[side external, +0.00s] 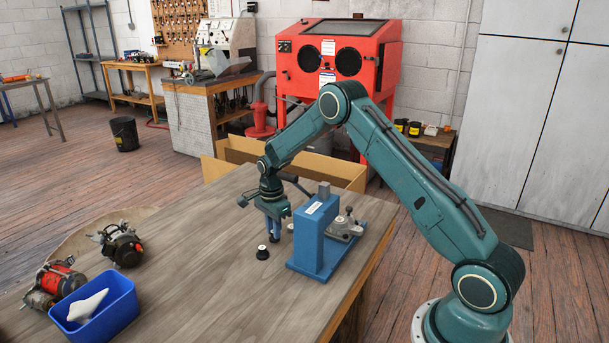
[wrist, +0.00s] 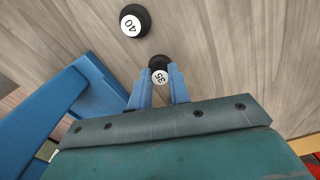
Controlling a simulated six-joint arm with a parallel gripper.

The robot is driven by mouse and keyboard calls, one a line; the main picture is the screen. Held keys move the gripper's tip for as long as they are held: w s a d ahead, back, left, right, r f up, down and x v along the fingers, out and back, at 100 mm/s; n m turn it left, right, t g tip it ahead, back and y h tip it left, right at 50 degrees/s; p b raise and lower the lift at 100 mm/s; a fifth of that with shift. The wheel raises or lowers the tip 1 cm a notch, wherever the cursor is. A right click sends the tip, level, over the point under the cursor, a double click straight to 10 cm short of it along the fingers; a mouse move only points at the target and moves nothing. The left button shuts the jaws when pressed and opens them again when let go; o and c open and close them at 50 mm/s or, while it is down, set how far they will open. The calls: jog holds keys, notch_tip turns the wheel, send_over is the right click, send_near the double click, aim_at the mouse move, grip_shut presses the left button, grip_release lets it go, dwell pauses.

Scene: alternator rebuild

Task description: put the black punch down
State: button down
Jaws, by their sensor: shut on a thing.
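My gripper (side external: 274,238) points down over the wooden table, just left of the blue press. A second, larger-looking black punch (wrist: 134,21) marked 40 stands upright on the table, apart from the gripper. It also shows in the side view (side external: 262,252), a little nearer the camera than my gripper.
The blue press (side external: 318,240) stands close to the right of my gripper, and its frame also shows in the wrist view (wrist: 50,120). A blue bin (side external: 115,310) with a pale cloth and alternator parts (side external: 120,245) sit at left. The table between (side external: 200,265) is clear.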

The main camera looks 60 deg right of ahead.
jog(key=shift+f, duration=0.7)
jog(key=shift+f, duration=0.1)
jog(key=c, duration=1.3)
grip_release()
notch_tip(320, 180, up, 12)
jog(key=shift+r, duration=0.15)
jog(key=shift+r, duration=0.1)
